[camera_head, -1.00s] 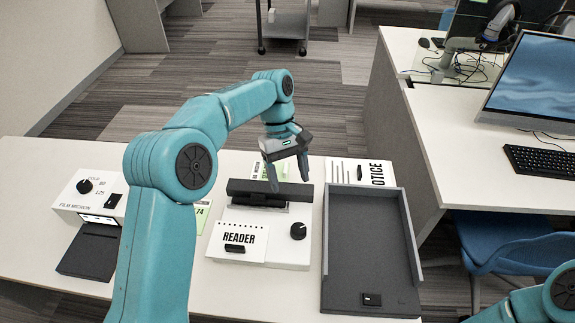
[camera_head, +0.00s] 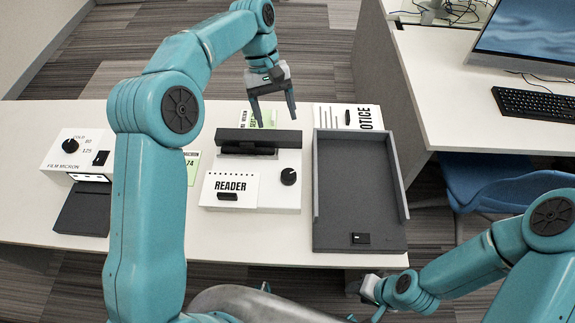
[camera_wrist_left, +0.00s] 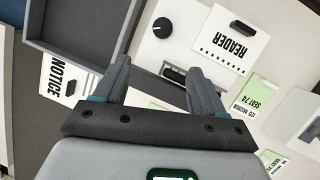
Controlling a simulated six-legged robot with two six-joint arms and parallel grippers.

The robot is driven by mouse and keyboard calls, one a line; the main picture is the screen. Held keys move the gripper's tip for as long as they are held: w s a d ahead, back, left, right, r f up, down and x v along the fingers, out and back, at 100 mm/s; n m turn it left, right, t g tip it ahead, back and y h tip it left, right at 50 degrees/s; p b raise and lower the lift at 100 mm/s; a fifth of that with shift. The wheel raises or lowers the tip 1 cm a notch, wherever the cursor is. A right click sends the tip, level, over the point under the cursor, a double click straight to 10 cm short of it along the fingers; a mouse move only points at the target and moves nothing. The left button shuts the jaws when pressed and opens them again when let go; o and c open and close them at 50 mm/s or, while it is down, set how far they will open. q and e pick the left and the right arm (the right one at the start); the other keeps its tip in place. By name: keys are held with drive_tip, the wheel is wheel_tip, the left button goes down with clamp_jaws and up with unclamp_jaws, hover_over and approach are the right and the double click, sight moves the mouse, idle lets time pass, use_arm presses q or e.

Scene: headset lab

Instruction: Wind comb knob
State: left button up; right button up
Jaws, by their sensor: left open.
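A black round knob (camera_head: 289,176) sits on the right side of the white READER box (camera_head: 270,196). The knob also shows in the wrist view (camera_wrist_left: 162,27), just beyond my left fingertips. A second black knob (camera_head: 70,146) is on the FILM MICRON box (camera_head: 58,158) at the left. I cannot tell which is the comb knob. My left gripper (camera_head: 277,116) is open and empty, above the dark bar (camera_head: 258,138) at the READER's back; its fingers also show in the wrist view (camera_wrist_left: 158,68). My right gripper (camera_head: 370,298) is low at the bottom, its fingers unclear.
A grey open tray (camera_head: 350,205) stands right of the READER, with a NOTICE card (camera_head: 348,117) behind it. A green card (camera_head: 192,168) lies left of the READER. Bare white tabletop (camera_head: 240,240) is in front. A desk with a keyboard (camera_head: 537,119) and blue chair (camera_head: 475,185) are right.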

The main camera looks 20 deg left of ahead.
use_arm(q)
drive_tip(key=f+m, duration=0.1)
drive_tip(key=m, duration=0.4)
wheel_tip(320, 180, up, 2)
drive_tip(key=m+t+y+p, duration=0.2)
drive_tip(key=m+t+y, duration=0.1)
drive_tip(key=m, duration=2.5)
hover_over(289, 174)
wheel_tip(289, 174, down, 16)
drive_tip(key=shift+b, duration=0.35)
drive_tip(key=c, duration=1.1)
